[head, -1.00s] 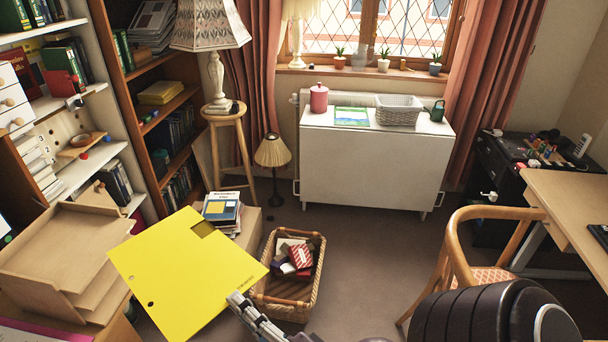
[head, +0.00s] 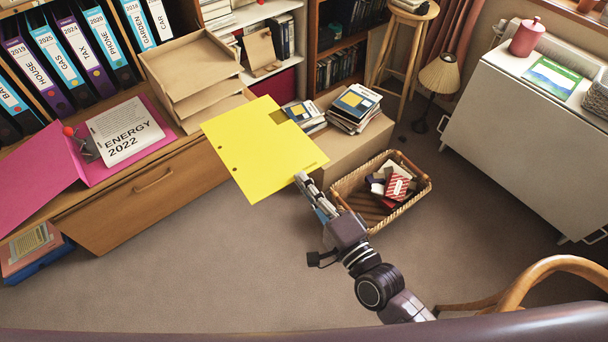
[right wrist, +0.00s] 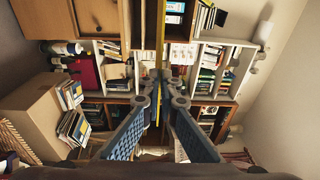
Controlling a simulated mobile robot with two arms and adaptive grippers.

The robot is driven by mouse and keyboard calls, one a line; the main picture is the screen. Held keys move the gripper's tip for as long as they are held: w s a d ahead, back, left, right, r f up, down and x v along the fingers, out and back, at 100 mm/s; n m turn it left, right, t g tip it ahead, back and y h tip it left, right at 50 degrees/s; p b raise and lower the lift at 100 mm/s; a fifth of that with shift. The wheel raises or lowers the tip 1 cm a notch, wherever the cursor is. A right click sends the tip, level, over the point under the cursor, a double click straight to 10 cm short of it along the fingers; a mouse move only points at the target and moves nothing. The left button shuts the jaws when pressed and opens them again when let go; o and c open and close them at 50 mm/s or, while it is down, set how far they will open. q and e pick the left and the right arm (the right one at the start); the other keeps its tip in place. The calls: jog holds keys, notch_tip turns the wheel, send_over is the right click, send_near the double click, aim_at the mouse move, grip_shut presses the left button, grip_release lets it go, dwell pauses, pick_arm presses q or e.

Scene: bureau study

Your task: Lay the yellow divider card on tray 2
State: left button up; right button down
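The yellow divider card (head: 262,150) hangs in the air in the head view, with two punched holes along one edge. My right gripper (head: 303,182) is shut on its near right corner. In the right wrist view the card (right wrist: 160,35) shows edge-on as a thin yellow strip between the fingertips (right wrist: 161,76). A stack of tan letter trays (head: 192,58) stands on the cabinet behind and left of the card. The card overlaps the lower front of the stack in the picture. No tray number is readable. My left gripper is not in view.
An open pink folder with an "ENERGY 2022" sheet (head: 126,132) lies left of the trays, below a row of binders (head: 62,62). A cardboard box (head: 345,139) with books and a wicker basket (head: 349,185) stand right of the card. The carpet (head: 200,260) in front is clear.

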jog(key=shift+n+g+y, duration=0.4)
jog(key=shift+y, duration=0.2)
jog(key=w+f, duration=0.1)
jog(key=w, duration=0.1)
jog(key=w+a+f+b, duration=0.1)
jog(key=w+a+f, duration=0.1)
jog(key=w, duration=0.1)
jog(key=shift+w+f, duration=0.3)
pick_arm(q)
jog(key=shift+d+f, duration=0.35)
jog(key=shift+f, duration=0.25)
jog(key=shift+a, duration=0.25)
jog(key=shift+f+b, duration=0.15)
jog(key=shift+b, duration=0.2)
